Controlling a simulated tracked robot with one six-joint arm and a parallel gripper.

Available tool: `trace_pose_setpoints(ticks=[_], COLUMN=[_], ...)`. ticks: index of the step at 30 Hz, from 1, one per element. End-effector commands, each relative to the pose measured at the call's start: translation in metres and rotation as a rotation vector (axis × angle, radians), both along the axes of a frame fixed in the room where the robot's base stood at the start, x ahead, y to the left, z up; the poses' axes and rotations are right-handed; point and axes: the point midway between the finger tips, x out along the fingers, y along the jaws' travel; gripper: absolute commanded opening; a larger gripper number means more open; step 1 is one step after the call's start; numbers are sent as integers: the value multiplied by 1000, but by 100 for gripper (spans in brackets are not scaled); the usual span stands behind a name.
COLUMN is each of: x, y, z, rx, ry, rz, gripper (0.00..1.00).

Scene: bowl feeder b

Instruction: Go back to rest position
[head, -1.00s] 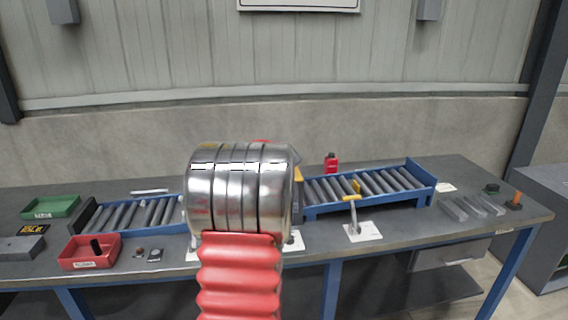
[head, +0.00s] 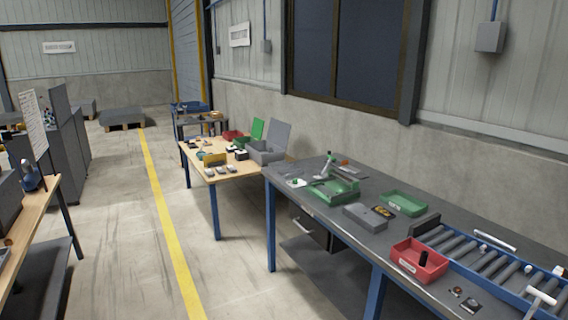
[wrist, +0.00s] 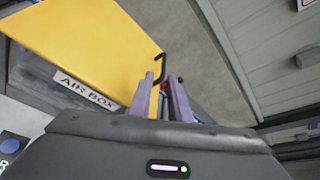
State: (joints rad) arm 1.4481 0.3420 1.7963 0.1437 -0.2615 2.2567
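My gripper (wrist: 163,84) shows only in the wrist view. Its two purple fingers stand apart with a gap between them, and I see nothing held there. A large yellow panel (wrist: 95,45) fills the left of the wrist view, beside the left finger. A white label (wrist: 85,91) reading "AIR BOX" is below it. A black hook (wrist: 159,66) shows just past the fingertips; how far away it is I cannot tell. My arm and gripper are not in the head view.
The head view shows a grey workbench (head: 330,222) with a red bin (head: 419,262), green trays (head: 403,203) and a roller conveyor (head: 490,265). A wooden table (head: 196,166) stands behind it. The floor by the yellow line (head: 165,215) is clear.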

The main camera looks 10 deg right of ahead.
Motion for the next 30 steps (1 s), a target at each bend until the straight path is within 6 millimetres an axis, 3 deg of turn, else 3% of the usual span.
trace_pose_setpoints(ticks=[5, 11, 15, 21, 30], x=[41, 124, 180, 248, 311], y=[20, 75, 125, 210, 348], z=[7, 17, 23, 29, 30], rx=[15, 38, 37, 8, -105], ry=[74, 263, 416, 641, 976], rz=[85, 289, 455, 706, 1090], gripper=[17, 17, 17, 17, 17])
